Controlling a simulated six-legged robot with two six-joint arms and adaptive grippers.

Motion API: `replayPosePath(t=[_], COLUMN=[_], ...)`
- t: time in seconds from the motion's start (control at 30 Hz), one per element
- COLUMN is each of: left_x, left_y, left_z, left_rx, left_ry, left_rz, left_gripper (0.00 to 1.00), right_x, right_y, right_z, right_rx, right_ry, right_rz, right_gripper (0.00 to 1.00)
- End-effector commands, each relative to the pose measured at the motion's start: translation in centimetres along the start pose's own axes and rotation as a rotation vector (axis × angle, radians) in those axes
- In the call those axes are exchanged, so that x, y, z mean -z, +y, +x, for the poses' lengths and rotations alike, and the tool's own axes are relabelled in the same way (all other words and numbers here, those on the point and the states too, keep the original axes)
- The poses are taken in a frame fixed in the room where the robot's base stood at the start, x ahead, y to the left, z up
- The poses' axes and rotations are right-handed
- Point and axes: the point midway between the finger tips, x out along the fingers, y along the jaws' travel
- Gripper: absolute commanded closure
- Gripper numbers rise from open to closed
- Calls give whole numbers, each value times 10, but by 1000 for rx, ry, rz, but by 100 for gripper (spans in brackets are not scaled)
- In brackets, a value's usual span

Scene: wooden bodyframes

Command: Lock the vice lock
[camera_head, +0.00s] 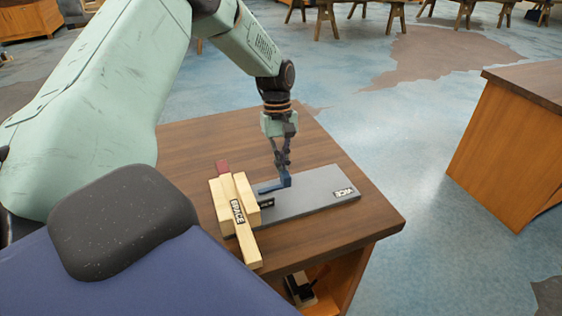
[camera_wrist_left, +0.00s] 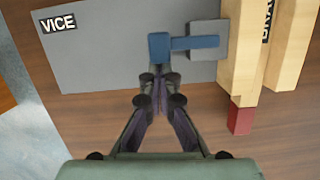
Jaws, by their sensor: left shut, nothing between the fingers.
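The vice is a flat grey plate (camera_head: 318,193) with a "VICE" label, lying on the wooden table; the plate also fills the upper part of the left wrist view (camera_wrist_left: 100,50). Its blue lock lever (camera_head: 270,187) lies low on the plate; in the wrist view the lever (camera_wrist_left: 195,43) runs from a blue end block to a grey block beside the wood. My left gripper (camera_head: 284,172) points down, shut and empty, with its fingertips (camera_wrist_left: 157,75) right at the lever's blue end block. Whether they touch it I cannot tell. My right gripper is not in view.
A wooden brace (camera_head: 244,232) with a red end (camera_head: 222,167) stands at the plate's left end. The table (camera_head: 190,143) is otherwise clear around the plate. Another wooden bench (camera_head: 510,140) stands at the right, with open blue floor between.

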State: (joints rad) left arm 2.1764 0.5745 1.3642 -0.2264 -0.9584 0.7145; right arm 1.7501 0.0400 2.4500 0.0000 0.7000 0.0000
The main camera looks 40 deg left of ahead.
Motion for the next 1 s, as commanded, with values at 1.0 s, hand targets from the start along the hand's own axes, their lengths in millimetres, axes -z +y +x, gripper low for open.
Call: replayPosePath(t=[1.0], left_x=[-49], left_y=[8], left_z=[9], left_rx=[169], left_ry=[-6], left_rz=[660], left_gripper=[100], right_x=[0], right_y=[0], right_z=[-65], right_rx=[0], right_ry=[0], right_rz=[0], right_gripper=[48])
